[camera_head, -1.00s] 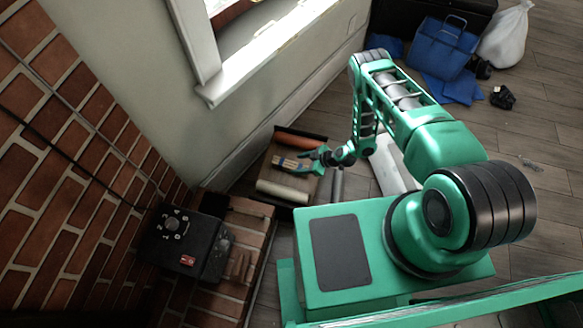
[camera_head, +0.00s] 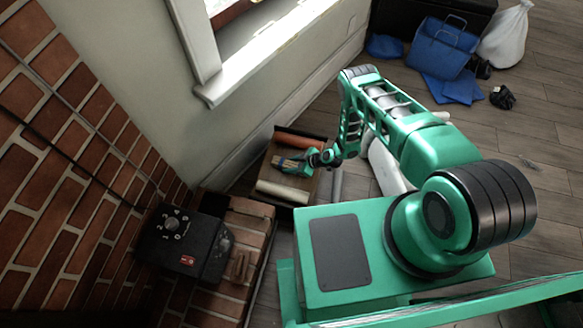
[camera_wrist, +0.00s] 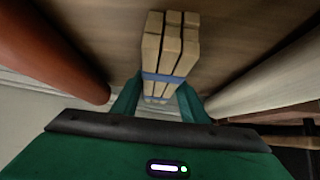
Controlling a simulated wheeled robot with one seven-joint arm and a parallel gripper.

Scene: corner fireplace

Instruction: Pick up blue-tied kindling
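The kindling is a bundle of pale wooden sticks with a blue tie (camera_wrist: 170,42). In the head view the bundle (camera_head: 286,163) lies in a low dark-rimmed wooden tray (camera_head: 272,147), between two rolls. My gripper (camera_head: 297,166) is down at the bundle, reaching in from the right. In the wrist view my gripper's green fingers (camera_wrist: 158,98) stand on either side of the bundle's near end. A gap seems to show on the right side, so the fingers look open around it. Whether a finger touches the sticks is unclear.
An orange-brown roll (camera_head: 299,140) and a cream roll (camera_head: 283,191) lie in the tray on either side of the bundle. A black stove-like box (camera_head: 185,243) stands on the brick hearth. The wall and window are close behind. A blue bag (camera_head: 442,48) and white sack (camera_head: 507,38) are far off.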

